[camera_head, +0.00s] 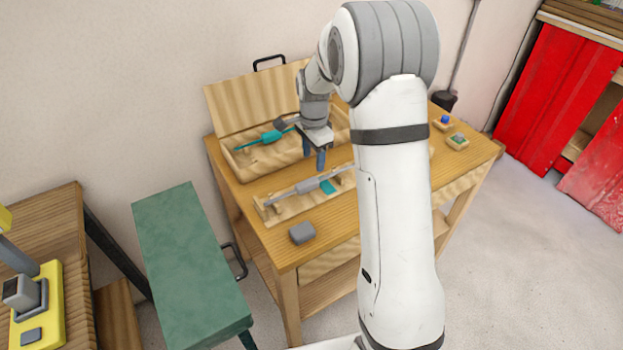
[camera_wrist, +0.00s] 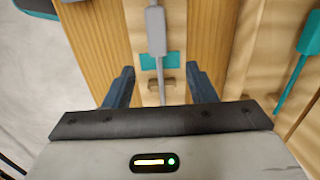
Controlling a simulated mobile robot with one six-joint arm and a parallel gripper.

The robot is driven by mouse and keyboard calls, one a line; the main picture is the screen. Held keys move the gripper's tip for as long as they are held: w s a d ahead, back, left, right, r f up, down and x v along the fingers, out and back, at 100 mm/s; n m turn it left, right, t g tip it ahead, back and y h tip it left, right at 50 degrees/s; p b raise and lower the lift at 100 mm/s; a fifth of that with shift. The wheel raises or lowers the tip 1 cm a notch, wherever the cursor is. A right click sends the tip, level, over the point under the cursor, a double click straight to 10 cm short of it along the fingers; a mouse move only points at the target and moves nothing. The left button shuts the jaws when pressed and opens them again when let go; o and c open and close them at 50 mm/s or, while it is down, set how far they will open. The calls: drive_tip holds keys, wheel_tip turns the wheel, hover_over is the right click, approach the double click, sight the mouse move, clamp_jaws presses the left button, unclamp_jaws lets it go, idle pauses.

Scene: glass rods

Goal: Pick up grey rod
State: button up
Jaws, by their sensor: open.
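The grey rod (camera_head: 308,186) lies across a low wooden tray (camera_head: 266,212) near the front of the wooden table. A teal patch (camera_head: 327,186) lies beneath it on the tray. In the wrist view the rod (camera_wrist: 156,30) runs down from the top edge, its thin end reaching between the fingers. My gripper (camera_head: 320,158) is open and empty, pointing down just behind the rod in the head view. In the wrist view its blue fingertips (camera_wrist: 159,70) stand apart on either side of the rod's line.
An open wooden case (camera_head: 233,160) behind holds a teal rod (camera_head: 268,138). A grey block (camera_head: 302,232) sits at the table's front edge. Small trays (camera_head: 457,141) with coloured pieces stand at the right. A green bench (camera_head: 188,265) is at the left.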

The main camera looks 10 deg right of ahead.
sight(315, 179)
drive_tip(key=f+p, duration=0.1)
drive_tip(key=f, duration=0.3)
drive_tip(key=f+p, duration=0.1)
drive_tip(key=f, duration=0.2)
drive_tip(key=shift+s+d+f, duration=0.15)
drive_tip(key=shift+d+f, duration=0.05)
drive_tip(key=shift+f, duration=0.2)
drive_tip(key=shift+c, duration=0.3)
drive_tip(key=c, duration=1)
